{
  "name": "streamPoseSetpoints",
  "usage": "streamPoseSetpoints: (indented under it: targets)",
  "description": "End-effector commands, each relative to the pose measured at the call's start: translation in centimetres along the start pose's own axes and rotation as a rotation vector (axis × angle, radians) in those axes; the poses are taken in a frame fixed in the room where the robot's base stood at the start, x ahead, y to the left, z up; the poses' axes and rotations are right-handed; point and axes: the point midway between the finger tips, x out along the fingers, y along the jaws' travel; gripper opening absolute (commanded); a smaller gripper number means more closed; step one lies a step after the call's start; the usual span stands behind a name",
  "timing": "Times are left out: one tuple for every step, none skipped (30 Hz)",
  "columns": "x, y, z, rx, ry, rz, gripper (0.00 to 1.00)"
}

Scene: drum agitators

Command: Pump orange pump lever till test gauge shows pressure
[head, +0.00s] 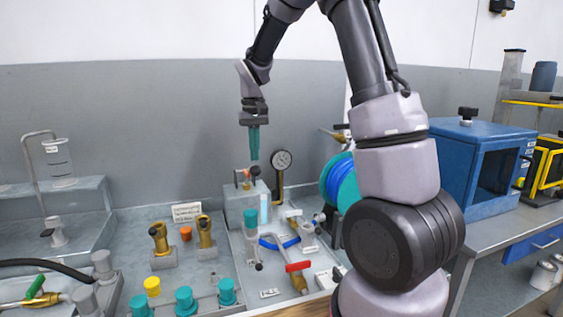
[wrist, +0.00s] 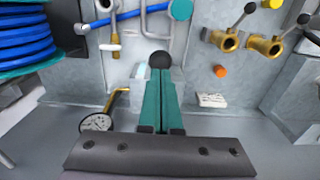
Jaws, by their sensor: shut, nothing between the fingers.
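My gripper (head: 254,157) points straight down with its teal fingers shut and empty. Its tips are just above a dark round knob (head: 255,171) on the grey pump block (head: 254,203). A small patch of orange (head: 247,184) shows beside the knob; most of the lever is hidden or too small to make out. In the wrist view the knob (wrist: 160,60) lies just beyond the fingertips (wrist: 161,72); I cannot tell whether they touch. The round test gauge (head: 281,160) stands on a brass stem behind and right of the block. It also shows in the wrist view (wrist: 97,122), its reading too small to tell.
Brass valves (head: 205,231) and an orange cap (head: 186,234) stand left of the block. A blue hose reel (head: 340,181) is at the right, partly behind my arm. Blue- and red-handled valves (head: 298,266) lie in front. The grey wall is close behind.

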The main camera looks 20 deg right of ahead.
Motion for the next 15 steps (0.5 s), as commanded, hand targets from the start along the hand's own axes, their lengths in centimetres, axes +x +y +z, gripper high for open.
streamPoseSetpoints:
  targets:
    - [0.6, 0.0, 0.1, 0.0, -0.004, 0.001, 0.0]
    - [1.1, 0.0, 0.1, 0.0, -0.005, 0.0, 0.0]
    - [1.7, 0.0, 0.2, 0.0, -0.005, 0.0, 0.0]
    - [2.2, 0.0, 0.2, 0.001, -0.006, 0.0, 0.0]
    - [2.7, 0.0, 0.3, 0.001, -0.005, 0.001, 0.0]
    - [3.3, 0.0, 0.3, 0.0, -0.005, 0.001, 0.0]
    - [3.8, 0.0, 0.3, 0.0, -0.005, 0.001, 0.0]
    - [4.3, 0.0, 0.4, 0.0, -0.006, 0.001, 0.0]
    - [5.0, 0.0, 0.4, 0.0, -0.005, 0.001, 0.0]
    - [5.5, 0.0, 0.5, 0.001, -0.006, 0.001, 0.0]
    - [6.0, 0.1, 0.5, 0.0, -0.005, 0.001, 0.0]
    - [6.6, 0.1, 0.5, 0.0, -0.006, 0.002, 0.0]
    - [7.1, 0.1, 0.5, -0.001, -0.005, 0.002, 0.0]
    - [7.6, 0.1, 0.6, 0.0, -0.006, 0.002, 0.0]
    - [8.2, 0.1, 0.7, -0.001, -0.006, 0.002, 0.0]
